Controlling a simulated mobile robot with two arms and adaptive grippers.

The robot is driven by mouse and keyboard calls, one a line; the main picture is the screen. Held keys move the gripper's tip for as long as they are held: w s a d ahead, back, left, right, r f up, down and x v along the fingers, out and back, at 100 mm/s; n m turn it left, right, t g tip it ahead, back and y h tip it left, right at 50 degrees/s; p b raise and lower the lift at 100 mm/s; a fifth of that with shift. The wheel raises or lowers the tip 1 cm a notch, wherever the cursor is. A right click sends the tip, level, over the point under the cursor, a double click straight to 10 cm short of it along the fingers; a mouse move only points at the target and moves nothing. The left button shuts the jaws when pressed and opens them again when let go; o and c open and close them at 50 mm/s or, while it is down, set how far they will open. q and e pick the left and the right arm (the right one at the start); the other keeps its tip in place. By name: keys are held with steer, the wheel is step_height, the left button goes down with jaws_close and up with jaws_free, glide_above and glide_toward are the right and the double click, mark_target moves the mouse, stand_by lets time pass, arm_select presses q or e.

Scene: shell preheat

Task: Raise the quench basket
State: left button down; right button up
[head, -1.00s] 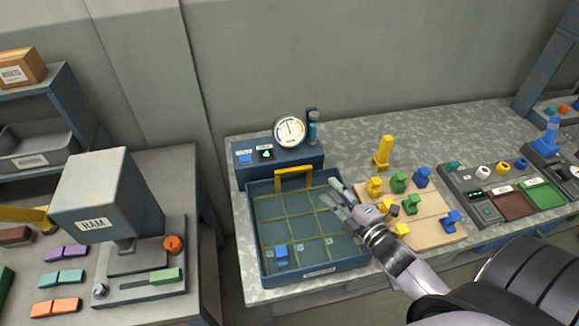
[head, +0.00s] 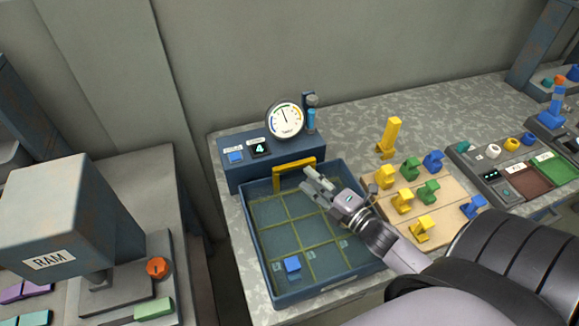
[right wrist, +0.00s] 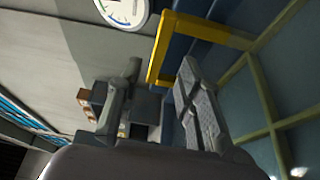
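The quench basket is a yellow wire grid (head: 305,235) low in a blue tank (head: 322,291). Its yellow handle (head: 294,163) stands upright at the back of the tank. A blue block (head: 293,264) lies on the grid near the front. My right gripper (head: 309,179) is just right of and in front of the handle, over the tank. In the right wrist view its two fingers (right wrist: 160,70) are apart with nothing between them, and the yellow handle (right wrist: 208,28) shows beyond the fingertips. I cannot tell whether a finger touches it. My left gripper is not in view.
A dial gauge (head: 286,119) and a control box (head: 232,180) stand behind the tank. A wooden board (head: 446,209) with several coloured pieces lies to the right, with a yellow piece (head: 390,138) standing behind it. A RAM press (head: 65,225) is at the left.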

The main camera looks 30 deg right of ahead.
mark_target(296, 167)
steer(key=shift+w+r, duration=0.15)
steer(key=shift+w, duration=0.2)
steer(key=shift+w+a+p, duration=0.2)
steer(key=shift+w+p, duration=0.1)
steer(key=shift+w, duration=0.75)
steer(key=shift+w+a+p, duration=0.15)
steer(key=shift+w+p, duration=0.15)
steer(key=shift+w, duration=0.75)
steer(key=shift+w+a+p, duration=0.2)
steer(key=shift+w+p, duration=0.1)
steer(key=shift+w, duration=0.75)
jaws_close()
